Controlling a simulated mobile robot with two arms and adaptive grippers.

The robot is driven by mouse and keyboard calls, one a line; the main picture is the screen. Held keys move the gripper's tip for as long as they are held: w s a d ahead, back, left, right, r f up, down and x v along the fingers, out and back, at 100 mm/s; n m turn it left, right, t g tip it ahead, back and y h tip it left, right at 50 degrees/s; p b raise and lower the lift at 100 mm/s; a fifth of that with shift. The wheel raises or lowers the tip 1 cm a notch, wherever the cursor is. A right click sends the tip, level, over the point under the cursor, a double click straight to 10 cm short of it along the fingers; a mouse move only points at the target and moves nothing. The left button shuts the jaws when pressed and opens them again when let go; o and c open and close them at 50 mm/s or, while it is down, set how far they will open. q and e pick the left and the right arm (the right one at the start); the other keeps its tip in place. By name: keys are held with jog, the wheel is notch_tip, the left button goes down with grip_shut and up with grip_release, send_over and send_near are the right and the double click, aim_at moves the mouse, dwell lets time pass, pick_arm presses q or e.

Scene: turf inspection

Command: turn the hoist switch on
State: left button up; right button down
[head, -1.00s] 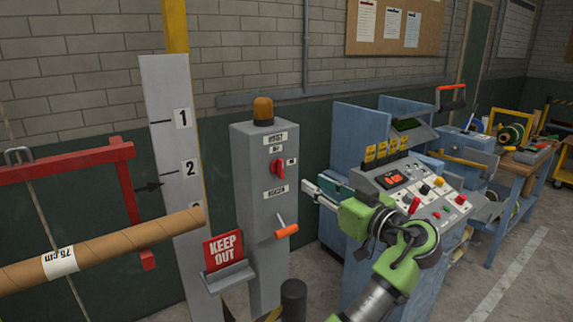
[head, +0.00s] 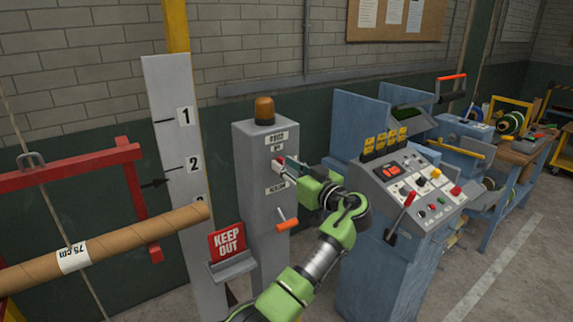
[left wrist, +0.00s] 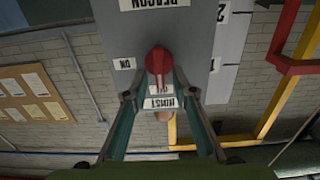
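The hoist switch is a red knob (left wrist: 158,62) on the front of the grey post (head: 253,200), under the HOIST label (left wrist: 162,103). Its handle lines up with the small label beside HOIST, and the ON label (left wrist: 124,64) is off to one side. In the head view my left gripper (head: 284,161) is at the knob and mostly hides it. In the left wrist view the fingers (left wrist: 159,82) are spread with the knob between or just beyond their tips; I cannot tell if they touch it. My right gripper is not in view.
An orange-handled lever (head: 287,225) is lower on the post, and an amber beacon (head: 264,110) tops it. A KEEP OUT sign (head: 227,242) and a cardboard tube (head: 130,240) are to the left. A blue control console (head: 375,265) stands close on the right.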

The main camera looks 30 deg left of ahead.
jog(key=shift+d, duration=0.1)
pick_arm(q)
grip_shut()
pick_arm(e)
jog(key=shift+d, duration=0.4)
